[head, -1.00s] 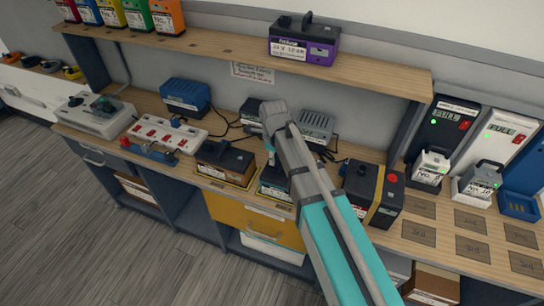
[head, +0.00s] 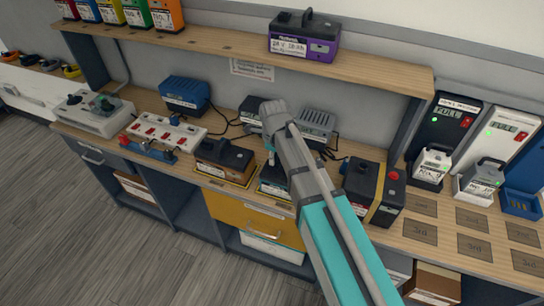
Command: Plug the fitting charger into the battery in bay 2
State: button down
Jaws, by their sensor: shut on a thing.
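Batteries stand in a row along the bench front: a brown-and-black one (head: 225,160), one with a teal edge (head: 270,188) mostly behind my arm, and a black one with a yellow band and red knob (head: 372,190). The bay numbers cannot be read. Behind them are a blue charger (head: 186,95), a black charger (head: 250,112) and a grey charger (head: 316,124), with black cables. My gripper (head: 271,160) points down just above the teal-edged battery, shut on what seems a charger plug. My arm hides most of it, and contact with the battery cannot be told.
A white power strip (head: 165,134) and a grey box (head: 95,115) stand at the left. A purple battery (head: 303,38) sits on the upper shelf (head: 210,38). Chargers with small batteries (head: 432,164) stand at the right, beside dark marked squares on clear bench.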

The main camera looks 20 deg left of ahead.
jog(key=shift+f+b, duration=0.35)
jog(key=shift+f, duration=0.05)
jog(key=shift+c, duration=2.1)
grip_release()
jog(key=shift+r, duration=0.2)
